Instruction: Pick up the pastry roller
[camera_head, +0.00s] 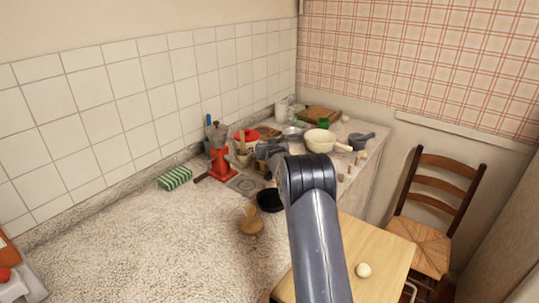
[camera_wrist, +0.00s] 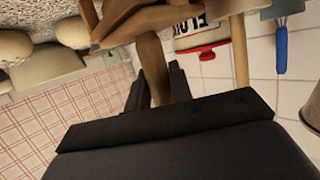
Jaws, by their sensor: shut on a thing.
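In the wrist view, my gripper (camera_wrist: 156,84) is shut on a light brown wooden handle that runs up between its two dark fingers.
The near counter (camera_head: 150,245) is clear. A chair (camera_head: 432,205) stands right.

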